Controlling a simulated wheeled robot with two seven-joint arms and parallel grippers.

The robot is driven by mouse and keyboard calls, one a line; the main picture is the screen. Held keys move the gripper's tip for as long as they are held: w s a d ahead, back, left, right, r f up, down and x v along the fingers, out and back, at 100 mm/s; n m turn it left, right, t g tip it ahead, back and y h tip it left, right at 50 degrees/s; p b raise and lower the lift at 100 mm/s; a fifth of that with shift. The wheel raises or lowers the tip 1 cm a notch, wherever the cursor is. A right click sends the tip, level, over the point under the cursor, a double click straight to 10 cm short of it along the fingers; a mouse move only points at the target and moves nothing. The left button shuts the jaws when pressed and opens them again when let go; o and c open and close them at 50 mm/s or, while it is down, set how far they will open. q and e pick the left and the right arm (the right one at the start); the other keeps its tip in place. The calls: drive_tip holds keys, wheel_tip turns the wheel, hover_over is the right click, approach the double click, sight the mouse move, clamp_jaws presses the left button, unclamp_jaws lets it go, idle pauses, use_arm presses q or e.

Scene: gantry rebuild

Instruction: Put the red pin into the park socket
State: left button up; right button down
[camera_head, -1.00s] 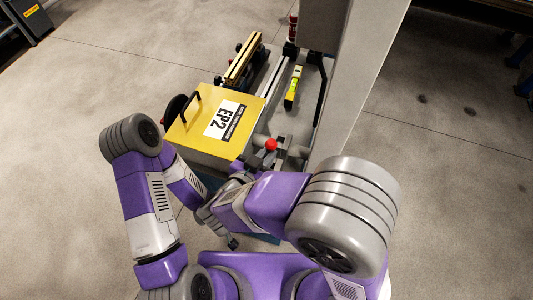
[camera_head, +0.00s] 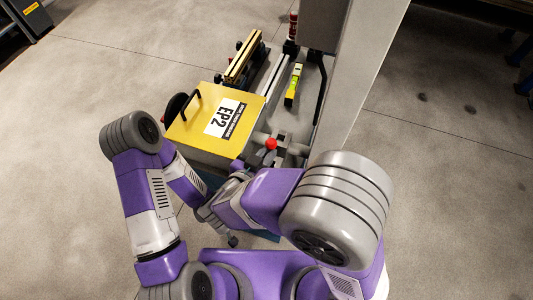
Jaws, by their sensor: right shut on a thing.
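The red pin (camera_head: 271,144) shows as a round red head just right of the yellow cover's lower corner. My right arm reaches in from the right, and its gripper (camera_head: 262,150) is at the pin, shut on it. The fingers are small and partly hidden by my forearm, and the lower part of the pin cannot be seen. My left gripper (camera_head: 232,240) is low, by the front of the machine, away from the pin; its fingers are too small and dark to read. I cannot make out the park socket.
A yellow cover (camera_head: 195,140) marked EP2, with a black handle, lies left of the pin. Behind it is a brass-coloured rail (camera_head: 243,62). A yellow level (camera_head: 293,86) lies on the grey bed. A tall grey column (camera_head: 360,75) stands to the right.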

drive_tip(key=shift+f, duration=0.2)
drive_tip(key=shift+f+b, duration=0.85)
drive_tip(key=shift+f, duration=0.75)
drive_tip(key=shift+f, duration=0.35)
drive_tip(key=shift+f+b, duration=0.55)
drive_tip(key=shift+f, duration=0.15)
drive_tip(key=c, duration=0.5)
unclamp_jaws()
